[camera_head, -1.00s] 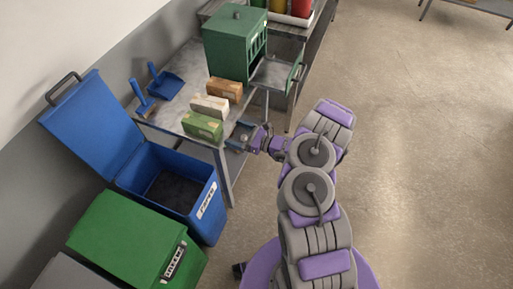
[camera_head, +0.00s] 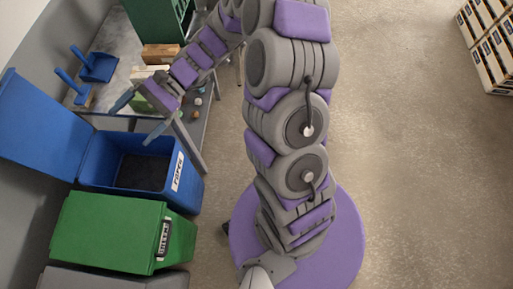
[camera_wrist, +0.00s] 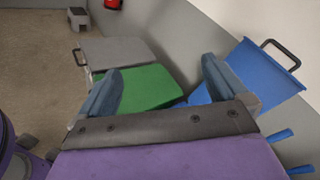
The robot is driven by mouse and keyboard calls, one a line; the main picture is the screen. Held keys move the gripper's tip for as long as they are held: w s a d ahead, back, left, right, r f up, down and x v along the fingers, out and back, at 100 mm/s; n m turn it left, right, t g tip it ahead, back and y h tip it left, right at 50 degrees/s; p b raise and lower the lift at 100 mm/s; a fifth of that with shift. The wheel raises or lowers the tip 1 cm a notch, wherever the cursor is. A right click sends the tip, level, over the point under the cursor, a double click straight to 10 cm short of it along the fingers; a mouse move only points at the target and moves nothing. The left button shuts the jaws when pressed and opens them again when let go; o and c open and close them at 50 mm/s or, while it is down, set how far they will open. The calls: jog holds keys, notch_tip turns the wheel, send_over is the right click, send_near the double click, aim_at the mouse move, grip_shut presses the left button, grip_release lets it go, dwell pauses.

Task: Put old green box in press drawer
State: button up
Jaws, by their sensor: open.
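The green press (camera_head: 152,22) stands at the top of the head view, cut by the frame edge. Its drawer is hidden behind my arm. On the metal table (camera_head: 112,88), a brown box (camera_head: 160,52) shows beside my arm. The green box is mostly or wholly hidden behind my gripper, so its exact place cannot be told. My gripper (camera_head: 138,117) is open over the near table edge, close to the blue bin. In the wrist view my gripper (camera_wrist: 162,88) has its two blue fingers wide apart, with no box visible between them.
The open blue bin (camera_head: 186,187), its lid (camera_head: 42,125) raised, stands in front of the table. A green bin (camera_head: 105,232) is beside it. A blue dustpan (camera_head: 98,66) lies on the table. Shelving (camera_head: 488,40) stands top right. The floor on the right is clear.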

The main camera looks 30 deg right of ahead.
jog(key=s+d+r+n+g+h, duration=0.1)
jog(key=s+r+n+g+h, duration=0.2)
jog(key=s, duration=0.6)
jog(key=s+d+n+t+h, duration=0.4)
jog(key=s+d+n+h, duration=0.2)
jog(key=s+d+h, duration=0.6)
jog(key=s+d, duration=0.3)
jog(key=d, duration=0.3)
jog(key=shift+s+d+r+t+h, duration=0.3)
jog(key=shift+d+r+t, duration=0.1)
